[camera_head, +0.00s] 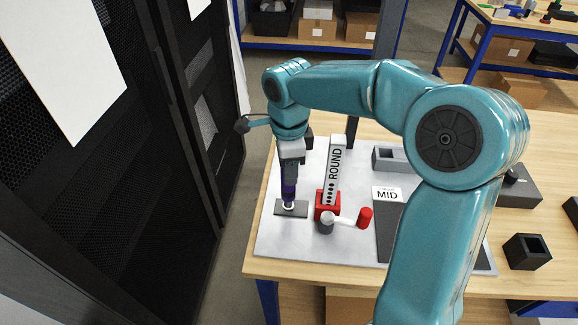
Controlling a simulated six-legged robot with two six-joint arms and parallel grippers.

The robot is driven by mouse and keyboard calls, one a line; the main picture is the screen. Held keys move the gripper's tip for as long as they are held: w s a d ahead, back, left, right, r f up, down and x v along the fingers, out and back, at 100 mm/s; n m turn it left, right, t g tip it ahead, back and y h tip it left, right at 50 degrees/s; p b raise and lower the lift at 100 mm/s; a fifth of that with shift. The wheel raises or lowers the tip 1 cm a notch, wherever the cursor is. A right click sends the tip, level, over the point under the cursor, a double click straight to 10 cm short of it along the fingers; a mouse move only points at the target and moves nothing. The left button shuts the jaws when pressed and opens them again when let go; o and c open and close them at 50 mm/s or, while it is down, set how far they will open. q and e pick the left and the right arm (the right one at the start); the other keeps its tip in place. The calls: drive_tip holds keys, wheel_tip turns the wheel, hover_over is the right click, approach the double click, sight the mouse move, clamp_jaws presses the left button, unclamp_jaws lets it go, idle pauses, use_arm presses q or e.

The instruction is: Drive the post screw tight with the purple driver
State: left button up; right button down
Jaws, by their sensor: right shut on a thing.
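My right gripper (290,160) points down over the left part of the grey board (285,240). It is shut on the purple driver (288,190), which stands upright with its tip down at a small dark grey block (283,208). A light ring shows around the driver's lower end. The screw itself cannot be made out there. Just to the right, a light post (334,172) marked ROUND stands in a red holder (321,206). My left gripper is not in view.
A red-handled crank (364,217) sits in front of the post. A MID label (387,195) tops a dark strip. A grey block (388,158) lies behind, and a black square holder (527,251) at right. A dark rack cabinet (150,130) stands close on the left.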

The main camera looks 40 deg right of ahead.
drive_tip(key=shift+s+f, duration=0.1)
drive_tip(key=shift+f, duration=0.1)
drive_tip(key=shift+r, duration=0.1)
wheel_tip(320, 180, up, 7)
drive_tip(key=p, duration=0.6)
drive_tip(key=shift+r, duration=0.2)
drive_tip(key=shift+f, duration=0.15)
idle(0.7)
